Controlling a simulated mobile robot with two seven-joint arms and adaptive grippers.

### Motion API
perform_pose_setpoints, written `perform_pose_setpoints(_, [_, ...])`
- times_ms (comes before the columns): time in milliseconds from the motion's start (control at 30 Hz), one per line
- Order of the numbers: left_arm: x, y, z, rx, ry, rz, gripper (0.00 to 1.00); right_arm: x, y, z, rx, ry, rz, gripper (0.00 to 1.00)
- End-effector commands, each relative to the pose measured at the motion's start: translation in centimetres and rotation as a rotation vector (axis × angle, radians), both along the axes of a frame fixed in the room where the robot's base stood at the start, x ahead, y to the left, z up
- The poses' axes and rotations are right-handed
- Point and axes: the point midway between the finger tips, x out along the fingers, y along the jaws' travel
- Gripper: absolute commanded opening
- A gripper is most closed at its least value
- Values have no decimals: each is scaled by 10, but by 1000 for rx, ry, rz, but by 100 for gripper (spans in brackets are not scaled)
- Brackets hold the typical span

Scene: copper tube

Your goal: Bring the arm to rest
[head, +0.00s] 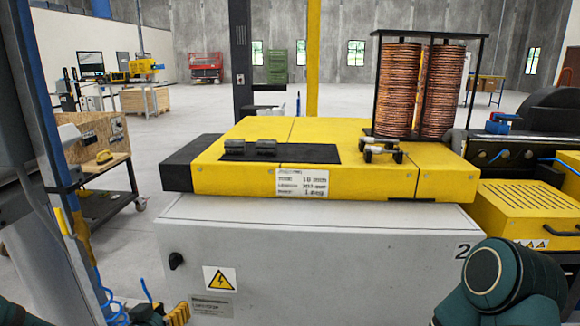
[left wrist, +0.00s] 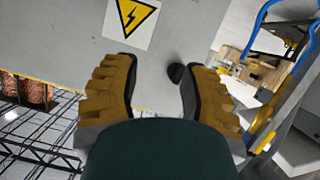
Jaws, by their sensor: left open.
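My left gripper (head: 170,314) shows at the lower edge of the head view, in front of the grey cabinet (head: 330,250). One ridged yellow finger is visible there, with part of the dark arm beside it. In the left wrist view both ridged yellow fingers (left wrist: 158,78) stand wide apart with nothing between them. The cabinet's front with its yellow warning sign (left wrist: 130,16) and black knob (left wrist: 176,73) lies beyond the fingertips. My right arm's dark green link shows at the lower right of the head view; its gripper is out of the picture.
A yellow machine top (head: 230,178) sits on the cabinet, carrying a black rack of stacked copper tubes (head: 398,92). A grey-blue post (head: 52,140) stands close at left. A cart (head: 105,190) with a wooden box is behind it. Open floor lies beyond.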

Motion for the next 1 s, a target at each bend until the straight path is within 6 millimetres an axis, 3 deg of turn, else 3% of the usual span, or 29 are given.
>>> perform_pose_setpoints(33, [-5, -17, -26, -32, 83, -16, 44, 0, 0, 0, 0, 1, 0, 47])
perform_pose_setpoints(200, [-39, -74, -115, -123, 407, -60, 44, -1, 0, 0, 0, 2, 1, 47])
perform_pose_setpoints(300, [-74, -108, -163, -158, 613, -84, 44, -1, 0, 0, 0, 2, 1, 47])
perform_pose_setpoints(433, [-123, -141, -206, -177, 844, -109, 44, -1, 0, 0, 0, 1, 0, 47])
perform_pose_setpoints(533, [-153, -157, -226, -179, 970, -118, 44, -1, 0, 1, 0, 2, 1, 47])
perform_pose_setpoints(667, [-175, -165, -238, -178, 1058, -121, 44, -1, 0, 1, 0, 2, 1, 47])
perform_pose_setpoints(1000, [-179, -167, -240, -178, 1074, -121, 44, -1, 0, 1, 0, 2, 1, 47])
